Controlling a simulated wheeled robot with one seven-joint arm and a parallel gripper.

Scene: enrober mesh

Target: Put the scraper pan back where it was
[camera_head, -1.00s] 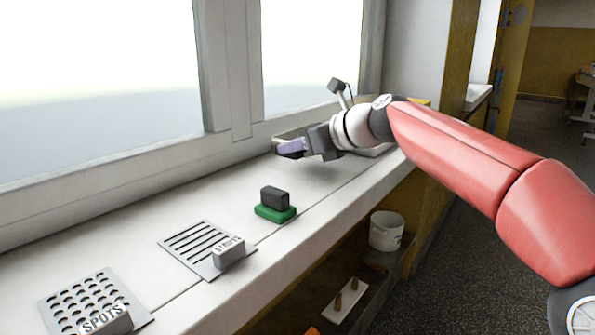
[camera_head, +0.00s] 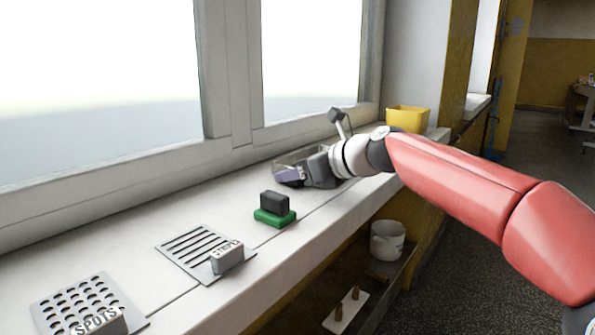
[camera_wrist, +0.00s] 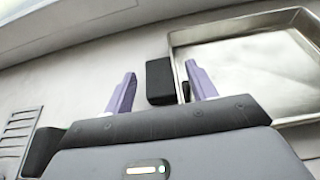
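A shallow metal pan (camera_wrist: 180,38) shows in the wrist view at the right, with a shiny inside and a raised rim. I take it to be the scraper pan. A black block (camera_wrist: 160,80), apparently its handle, sits at its left edge. In the head view the pan (camera_head: 283,158) lies on the sill, partly hidden behind my gripper. My gripper (camera_head: 287,176), with purple fingers, is low over the sill at the pan's near end. In the wrist view the fingers (camera_wrist: 160,72) are apart, with the black block between them. I cannot tell whether they touch it.
A dark block on a green base (camera_head: 274,216) stands nearer on the sill. A slotted plate (camera_head: 190,262) and a holed plate (camera_head: 75,300) lie nearer still. A yellow bin (camera_head: 408,118) stands beyond my arm. A white bucket (camera_head: 387,240) is on a shelf below.

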